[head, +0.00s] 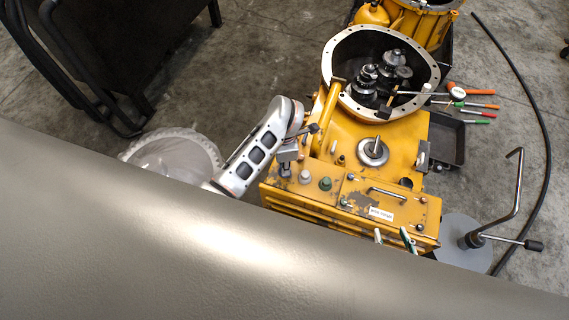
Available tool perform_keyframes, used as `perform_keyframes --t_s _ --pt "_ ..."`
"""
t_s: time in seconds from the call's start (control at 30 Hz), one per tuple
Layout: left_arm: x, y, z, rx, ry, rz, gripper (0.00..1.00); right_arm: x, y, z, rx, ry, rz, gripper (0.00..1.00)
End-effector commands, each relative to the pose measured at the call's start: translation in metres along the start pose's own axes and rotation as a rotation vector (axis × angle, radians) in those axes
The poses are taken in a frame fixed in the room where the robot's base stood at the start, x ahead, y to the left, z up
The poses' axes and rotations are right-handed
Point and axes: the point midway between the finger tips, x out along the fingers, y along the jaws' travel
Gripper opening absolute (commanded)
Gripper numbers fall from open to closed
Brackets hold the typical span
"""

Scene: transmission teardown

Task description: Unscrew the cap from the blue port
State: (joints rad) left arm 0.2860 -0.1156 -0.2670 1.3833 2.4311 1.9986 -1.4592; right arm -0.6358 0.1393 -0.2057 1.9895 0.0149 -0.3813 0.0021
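The yellow gearbox housing (300,203) stands mid-picture with small fittings on its top. A pale round cap (305,177) and a green round cap (325,184) sit side by side near its left corner. I cannot make out a blue port. My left arm reaches in from the left; its gripper (287,158) seems to be the grey piece close to the pale cap, and its fingers are not clear. Two slim pale-and-green tips, seemingly my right gripper (393,237), stand apart over the housing's front edge with nothing visible between them. Their lower part is hidden.
A large open bell housing (433,66) with gears inside rises behind. Hand tools (478,105) and a dark tray (446,140) lie to the right. A grey round stand (462,250) with a bent rod is at right. A whitish bin (172,146) stands left.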

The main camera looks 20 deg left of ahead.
Motion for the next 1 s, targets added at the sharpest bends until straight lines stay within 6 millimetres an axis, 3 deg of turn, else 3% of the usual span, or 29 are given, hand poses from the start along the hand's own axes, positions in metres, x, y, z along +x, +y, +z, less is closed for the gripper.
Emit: perform_keyframes --t_s 1.0 --pt "-0.04 0.0 0.001 0.001 -0.001 0.0 0.0 -0.019 0.011 -0.048 -0.008 0.04 0.012 0.4"
